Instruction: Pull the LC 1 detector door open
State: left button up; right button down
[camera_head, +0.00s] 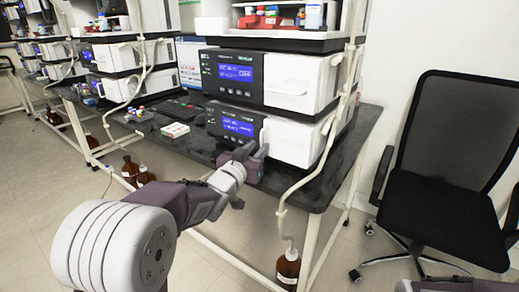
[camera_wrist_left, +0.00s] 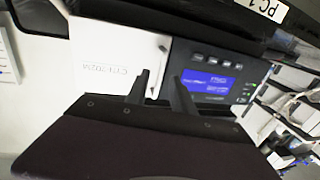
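On the nearest stack, the lower module has a blue display (camera_head: 237,125) and a white door (camera_head: 290,143), which looks closed. Above it, another module has a blue display (camera_head: 234,72) and a white door (camera_head: 290,86). I cannot read which module is the detector. My left gripper (camera_head: 252,152) is in front of the lower module, at the door's left edge. In the left wrist view, its two dark fingers (camera_wrist_left: 163,88) are apart, one over the white door (camera_wrist_left: 115,60), the other beside the blue display (camera_wrist_left: 207,83). Contact is unclear. My right gripper is out of view.
The dark bench (camera_head: 310,190) carries small vials (camera_head: 137,113) and a white box (camera_head: 175,130) left of the stack. A pale tube (camera_head: 318,160) hangs at the right front, down to a brown bottle (camera_head: 288,267). A black chair (camera_head: 440,180) stands at the right.

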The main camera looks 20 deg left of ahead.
pick_arm(q)
jog(key=shift+w+d, duration=0.15)
jog(key=shift+w, duration=0.75)
grip_shut()
dwell(0.8)
